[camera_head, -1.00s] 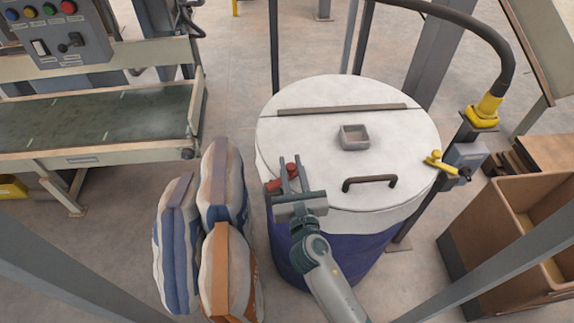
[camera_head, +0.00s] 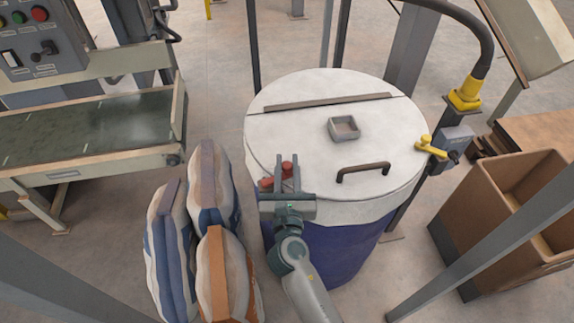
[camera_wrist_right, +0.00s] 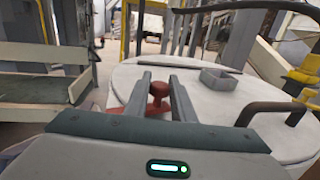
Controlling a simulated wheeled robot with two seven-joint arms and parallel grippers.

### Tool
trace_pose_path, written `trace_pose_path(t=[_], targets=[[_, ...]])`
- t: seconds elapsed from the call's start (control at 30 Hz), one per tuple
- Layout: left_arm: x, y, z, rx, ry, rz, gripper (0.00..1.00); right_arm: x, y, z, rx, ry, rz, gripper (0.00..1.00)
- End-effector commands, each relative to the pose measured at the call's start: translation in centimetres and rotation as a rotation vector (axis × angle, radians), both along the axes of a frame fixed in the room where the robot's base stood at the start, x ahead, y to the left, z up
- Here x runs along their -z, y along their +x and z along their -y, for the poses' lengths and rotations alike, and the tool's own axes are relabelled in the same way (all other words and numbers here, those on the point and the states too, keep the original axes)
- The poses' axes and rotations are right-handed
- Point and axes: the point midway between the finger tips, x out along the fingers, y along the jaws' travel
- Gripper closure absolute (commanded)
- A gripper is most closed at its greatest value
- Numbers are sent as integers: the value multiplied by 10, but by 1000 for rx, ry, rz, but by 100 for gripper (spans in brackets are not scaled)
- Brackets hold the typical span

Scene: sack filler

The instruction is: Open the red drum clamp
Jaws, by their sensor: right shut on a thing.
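The red drum clamp (camera_head: 266,183) sits at the front left edge of the large drum's white lid (camera_head: 300,125). Its round red knob (camera_head: 287,167) stands up between my right gripper's fingers. My right gripper (camera_head: 287,159) is shut on this knob, its fingers reaching over the lid's rim from the front. In the right wrist view, the red knob (camera_wrist_right: 160,90) shows between the two grey fingers, with a red arm low to its left. The gripper body hides part of the clamp. My left gripper is in neither view.
The lid carries a dark handle (camera_head: 363,170) and a small square grey box (camera_head: 344,128). Filled sacks (camera_head: 212,210) stand close left of the drum. A yellow-handled valve (camera_head: 431,147) and an open brown bin (camera_head: 505,210) are to the right.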

Motion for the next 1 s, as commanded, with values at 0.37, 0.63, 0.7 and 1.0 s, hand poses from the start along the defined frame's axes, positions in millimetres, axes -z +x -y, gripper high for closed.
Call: trace_pose_path(t=[0.37,0.63,0.7,1.0], targets=[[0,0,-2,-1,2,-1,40,1,0,0,-2,0,-2,58],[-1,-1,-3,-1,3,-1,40,0,-1,0,-1,0,-1,58],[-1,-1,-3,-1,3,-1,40,1,-4,0,-1,-1,-2,58],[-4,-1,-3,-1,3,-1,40,1,-38,1,-1,0,-4,58]])
